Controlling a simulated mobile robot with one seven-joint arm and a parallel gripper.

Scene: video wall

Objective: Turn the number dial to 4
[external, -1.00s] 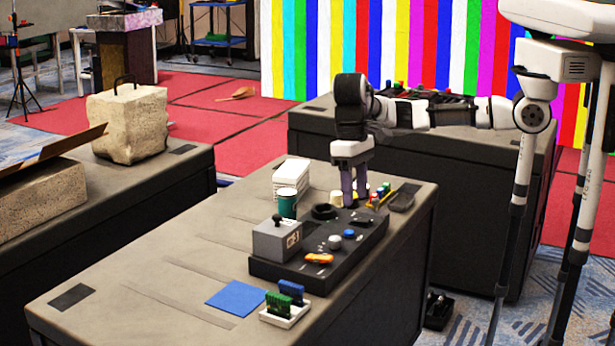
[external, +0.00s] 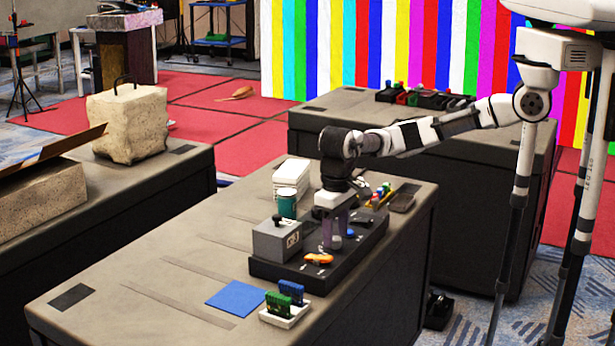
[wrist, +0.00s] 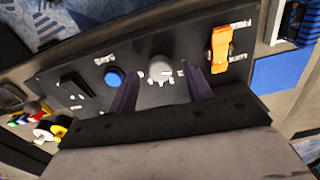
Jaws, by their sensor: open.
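The number dial is a grey-white round knob (wrist: 160,68) on a black control panel (wrist: 50,70), with small white marks around it. In the wrist view it lies between and just beyond the fingertips of my gripper (wrist: 158,75). The fingers are open and apart, one on each side of it, with no clear contact. In the external view my gripper (external: 336,245) points down over the panel, and the knob shows only partly by the fingers. The dial's setting is too small to read.
On the panel are a blue button (wrist: 114,77), an orange switch (wrist: 220,48) and a black lever (wrist: 75,85). A grey box (external: 277,240) stands at the panel's left. A green cup (external: 287,204), a blue sheet (external: 236,298) and a white card tray (external: 285,315) are nearby.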

